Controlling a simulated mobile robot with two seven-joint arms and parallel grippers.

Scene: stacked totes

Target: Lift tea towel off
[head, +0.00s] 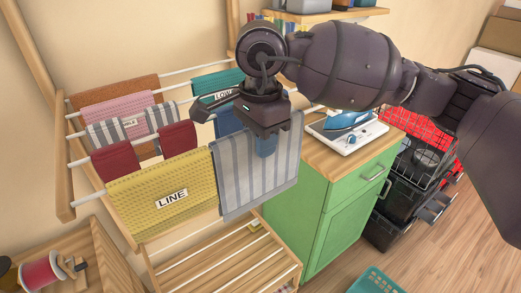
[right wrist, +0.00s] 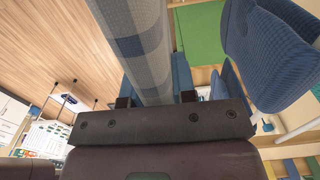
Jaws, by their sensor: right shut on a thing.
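A grey tea towel with pale stripes (head: 240,185) hangs over the front rail of a wooden drying rack, right of the yellow cloth. It also shows in the right wrist view (right wrist: 142,45), running edge-on between the fingers. A smaller striped cloth (head: 103,134) hangs further back. My left gripper is not in view.
A green cabinet (head: 345,215) with a blue iron (head: 348,119) stands close on the right.

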